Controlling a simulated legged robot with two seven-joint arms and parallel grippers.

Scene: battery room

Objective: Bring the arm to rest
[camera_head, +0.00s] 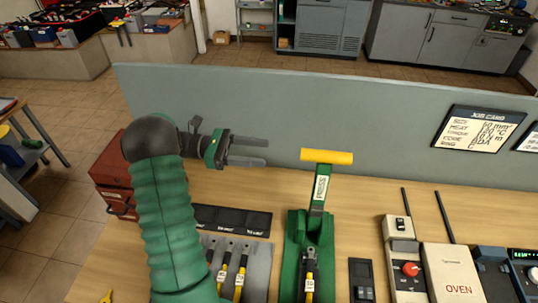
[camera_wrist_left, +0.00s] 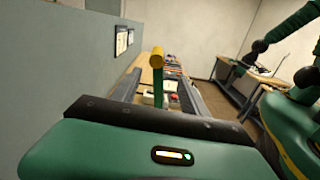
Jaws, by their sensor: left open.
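My left arm (camera_head: 165,215) rises green from the bottom of the head view and bends at a dark joint. My left gripper (camera_head: 265,152) points right with its two dark fingers apart and nothing between them. It hovers over the back of the wooden bench, left of the yellow-handled green press (camera_head: 318,205), and does not touch it. The press's yellow handle also shows ahead in the left wrist view (camera_wrist_left: 158,62). My right gripper does not show; green arm parts appear at the right of the wrist view.
A grey panel (camera_head: 390,120) stands behind the bench (camera_head: 370,205). A red toolbox (camera_head: 113,170) is left of my arm. A dark tray (camera_head: 232,219) and cables on a grey plate (camera_head: 258,265) lie near my arm. The oven unit (camera_head: 450,270) and meters stand right.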

